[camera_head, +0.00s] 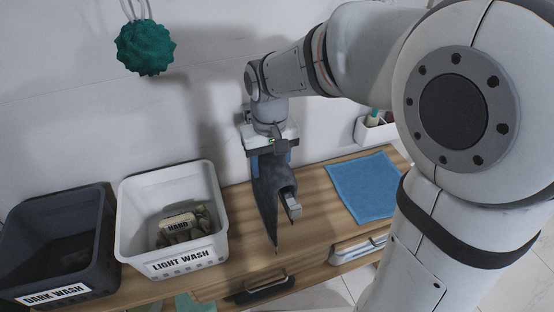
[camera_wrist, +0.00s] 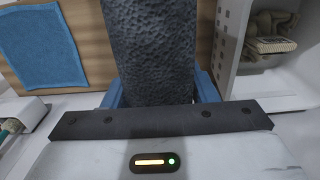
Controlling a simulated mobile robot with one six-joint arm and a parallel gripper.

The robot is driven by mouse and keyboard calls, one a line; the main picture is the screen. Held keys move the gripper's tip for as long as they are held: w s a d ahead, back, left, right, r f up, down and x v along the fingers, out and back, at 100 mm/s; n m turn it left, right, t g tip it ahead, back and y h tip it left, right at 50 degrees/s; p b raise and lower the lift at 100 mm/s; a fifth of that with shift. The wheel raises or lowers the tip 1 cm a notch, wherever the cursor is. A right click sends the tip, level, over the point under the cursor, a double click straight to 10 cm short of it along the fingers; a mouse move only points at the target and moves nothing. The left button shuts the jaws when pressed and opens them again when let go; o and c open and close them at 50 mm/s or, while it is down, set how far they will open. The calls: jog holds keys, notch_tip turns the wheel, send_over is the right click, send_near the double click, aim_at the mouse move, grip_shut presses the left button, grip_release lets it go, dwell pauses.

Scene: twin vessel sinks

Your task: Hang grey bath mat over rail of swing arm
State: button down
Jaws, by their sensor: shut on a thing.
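My gripper (camera_head: 291,198) is shut on the grey bath mat (camera_head: 266,190). The mat is dark grey and hangs down in a narrow fold above the wooden counter. In the wrist view the mat (camera_wrist: 150,50) shows a rough, pebbled surface and covers most of the space between the fingers, so the fingertips are hidden there. I cannot make out the swing arm or its rail in either view.
A white LIGHT WASH bin (camera_head: 170,250) holding beige cloth stands left of my gripper. A dark DARK WASH bin (camera_head: 62,240) stands farther left. A blue cloth (camera_head: 364,187) lies flat on the counter (camera_head: 310,200) at right. A green pouf (camera_head: 145,48) hangs on the wall.

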jog(key=shift+c, duration=2.4)
grip_release()
jog(key=shift+r, duration=0.1)
notch_tip(320, 180, up, 8)
jog(key=shift+f+p, duration=0.15)
jog(key=shift+p, duration=0.35)
jog(key=s+d+r+m+t+p, duration=0.1)
jog(key=s+d+p, duration=0.5)
jog(key=s+d, duration=0.6)
jog(key=shift+s+d+r+m+t+p, duration=0.2)
jog(key=shift+d+r+m+t+p, duration=0.15)
jog(key=shift+d+m+t, duration=0.65)
jog(key=shift+a, duration=0.15)
